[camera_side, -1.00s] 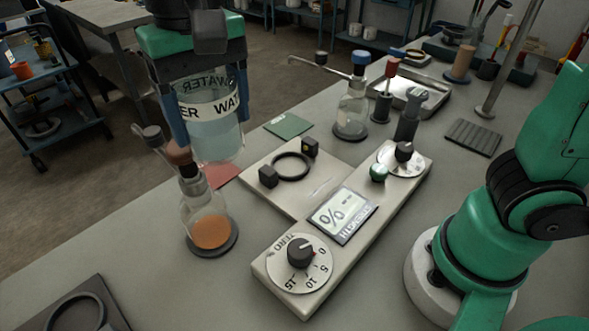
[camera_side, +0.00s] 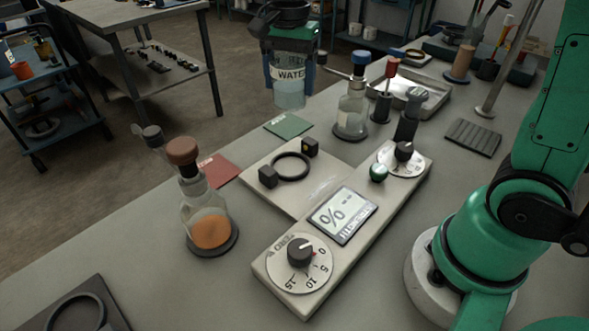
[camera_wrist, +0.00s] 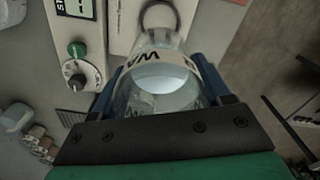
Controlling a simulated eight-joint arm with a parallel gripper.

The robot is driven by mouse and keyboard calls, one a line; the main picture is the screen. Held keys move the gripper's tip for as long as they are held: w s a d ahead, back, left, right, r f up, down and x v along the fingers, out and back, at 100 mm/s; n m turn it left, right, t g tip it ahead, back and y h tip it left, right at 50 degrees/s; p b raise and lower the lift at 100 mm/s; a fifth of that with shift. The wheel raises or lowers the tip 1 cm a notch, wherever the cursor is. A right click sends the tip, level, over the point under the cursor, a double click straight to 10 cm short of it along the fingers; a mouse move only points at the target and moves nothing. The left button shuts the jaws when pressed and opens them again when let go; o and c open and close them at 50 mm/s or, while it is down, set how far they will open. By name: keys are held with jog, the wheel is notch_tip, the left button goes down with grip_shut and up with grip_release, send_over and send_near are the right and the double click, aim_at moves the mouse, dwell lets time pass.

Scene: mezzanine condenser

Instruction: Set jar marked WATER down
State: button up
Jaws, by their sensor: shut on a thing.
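The jar marked WATER (camera_side: 289,88) is clear glass with a white label band and pale liquid. It hangs upright at the back in the side view, by the far edge of the bench and behind the green square (camera_side: 288,126). My gripper (camera_side: 288,55) is shut on its upper part, with blue fingers on either side. In the wrist view the jar (camera_wrist: 160,95) sits between the blue fingers of my gripper (camera_wrist: 160,85). I cannot tell the exact gap between the jar's base and the bench.
A console (camera_side: 300,262) with dials, a display and a black ring (camera_side: 291,166) fills the middle. A flask with orange contents (camera_side: 209,228) stands left, near a red square (camera_side: 219,170). A clear bottle with a blue cap (camera_side: 351,112) stands right of the jar.

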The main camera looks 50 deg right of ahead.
notch_tip(320, 180, down, 14)
dwell(0.5)
jog(key=shift+f, duration=0.1)
jog(key=o, duration=1.3)
